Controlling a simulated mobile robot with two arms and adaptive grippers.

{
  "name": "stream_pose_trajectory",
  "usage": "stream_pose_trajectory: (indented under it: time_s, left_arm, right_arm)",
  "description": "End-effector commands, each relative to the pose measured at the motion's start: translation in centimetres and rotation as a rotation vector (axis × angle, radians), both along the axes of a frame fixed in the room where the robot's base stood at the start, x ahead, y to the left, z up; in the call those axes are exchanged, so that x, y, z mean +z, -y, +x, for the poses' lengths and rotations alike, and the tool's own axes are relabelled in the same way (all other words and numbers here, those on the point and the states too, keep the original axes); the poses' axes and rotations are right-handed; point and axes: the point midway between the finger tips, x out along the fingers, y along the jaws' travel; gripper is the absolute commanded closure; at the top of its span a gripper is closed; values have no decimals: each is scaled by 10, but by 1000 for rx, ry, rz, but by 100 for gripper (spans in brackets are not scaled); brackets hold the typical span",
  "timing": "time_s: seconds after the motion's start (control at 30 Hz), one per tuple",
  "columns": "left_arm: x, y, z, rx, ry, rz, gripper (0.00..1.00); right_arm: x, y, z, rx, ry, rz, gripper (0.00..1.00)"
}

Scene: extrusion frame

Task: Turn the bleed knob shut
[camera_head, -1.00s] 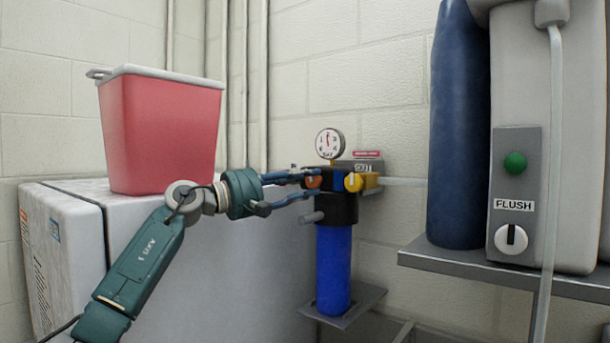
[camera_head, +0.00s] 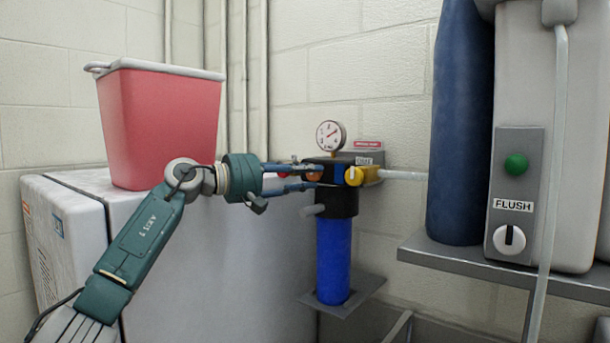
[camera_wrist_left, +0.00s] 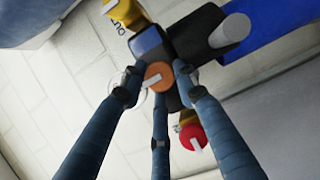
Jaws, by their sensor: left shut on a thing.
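A filter unit has a black head (camera_head: 340,204) and a blue bowl (camera_head: 333,262). No readable label shows which knob is the bleed. My right gripper is out of view.
A round gauge (camera_head: 331,136) stands above the filter head. A pale pipe (camera_head: 402,175) runs right toward a dark blue cylinder (camera_head: 462,130) on a metal shelf (camera_head: 500,269). A red bin (camera_head: 162,125) sits on a white cabinet (camera_head: 215,250) behind my arm.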

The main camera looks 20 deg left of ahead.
Motion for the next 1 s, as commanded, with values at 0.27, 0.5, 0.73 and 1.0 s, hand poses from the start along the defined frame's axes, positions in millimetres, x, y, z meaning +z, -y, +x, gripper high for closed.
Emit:
stream_pose_trajectory:
  time_s: [0.27,0.5,0.73,1.0]
  left_arm:
    - [-4,3,0,-6,-7,6,51]
    - [-3,1,-1,-3,-4,3,51]
    - [-3,-19,-22,-1,-3,6,51]
    - [-2,-43,-52,-4,-4,5,51]
  right_arm:
    - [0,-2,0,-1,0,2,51]
    - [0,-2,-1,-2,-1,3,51]
    - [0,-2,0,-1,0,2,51]
    - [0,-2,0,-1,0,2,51]
